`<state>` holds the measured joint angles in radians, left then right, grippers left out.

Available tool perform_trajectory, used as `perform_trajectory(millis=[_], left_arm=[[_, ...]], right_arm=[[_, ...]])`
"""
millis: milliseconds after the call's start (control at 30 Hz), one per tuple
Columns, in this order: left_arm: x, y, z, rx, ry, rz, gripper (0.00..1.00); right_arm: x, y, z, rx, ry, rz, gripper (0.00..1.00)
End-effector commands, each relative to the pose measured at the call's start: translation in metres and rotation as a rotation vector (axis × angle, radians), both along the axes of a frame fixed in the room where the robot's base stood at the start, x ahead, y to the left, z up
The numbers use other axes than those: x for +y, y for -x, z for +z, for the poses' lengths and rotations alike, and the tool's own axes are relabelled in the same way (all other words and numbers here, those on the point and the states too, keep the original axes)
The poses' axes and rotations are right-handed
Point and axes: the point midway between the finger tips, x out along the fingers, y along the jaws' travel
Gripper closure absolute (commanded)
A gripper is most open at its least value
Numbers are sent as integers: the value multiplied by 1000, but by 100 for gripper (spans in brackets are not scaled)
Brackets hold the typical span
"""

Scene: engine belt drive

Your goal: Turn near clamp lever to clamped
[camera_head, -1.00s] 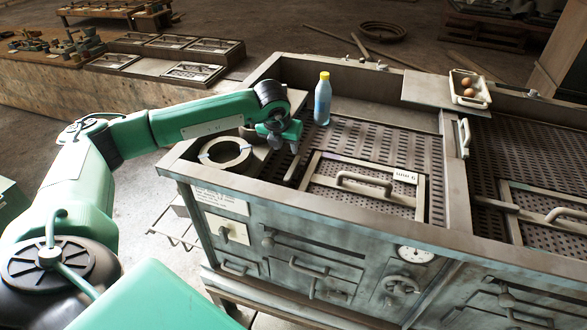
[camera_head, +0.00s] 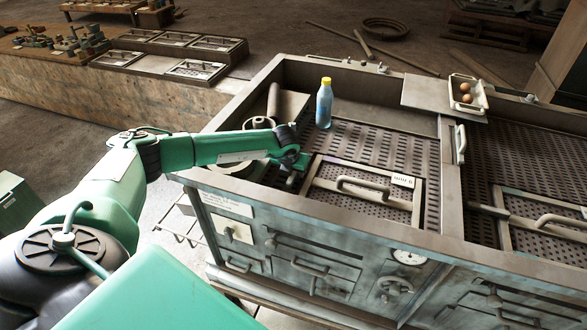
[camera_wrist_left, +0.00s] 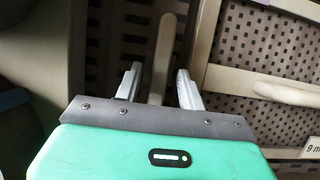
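The likely near clamp lever (camera_wrist_left: 165,45) is a slim beige bar beside the left frame bar of a perforated panel (camera_head: 357,203). In the left wrist view it stands upright in the picture, between the two fingers of my left gripper (camera_wrist_left: 160,70). The fingers are apart with gaps on both sides of the lever. In the head view my left gripper (camera_head: 291,178) is low at the panel's left edge and hides most of the lever. My right gripper is in neither view.
A blue bottle with a yellow cap (camera_head: 324,104) stands behind the gripper. A curved handle (camera_head: 363,187) is on the panel. A white tray (camera_head: 480,99) with eggs sits at the back right.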

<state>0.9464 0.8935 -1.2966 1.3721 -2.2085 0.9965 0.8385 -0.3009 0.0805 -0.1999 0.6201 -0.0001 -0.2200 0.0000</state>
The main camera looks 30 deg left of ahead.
Motion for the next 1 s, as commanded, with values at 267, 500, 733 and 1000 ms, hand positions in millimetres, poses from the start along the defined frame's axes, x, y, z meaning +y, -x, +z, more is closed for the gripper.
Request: perform_trajectory(millis=[267, 500, 733, 1000], left_arm=[[0, 0, -1, 0, -1, 0, 62], [0, 0, -1, 0, -1, 0, 100], [1, 0, -2, -1, 0, -15, 100], [3, 0, -7, -2, 0, -137, 100]], right_arm=[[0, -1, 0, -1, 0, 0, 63], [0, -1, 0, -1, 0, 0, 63], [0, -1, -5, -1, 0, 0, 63], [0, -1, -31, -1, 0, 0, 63]])
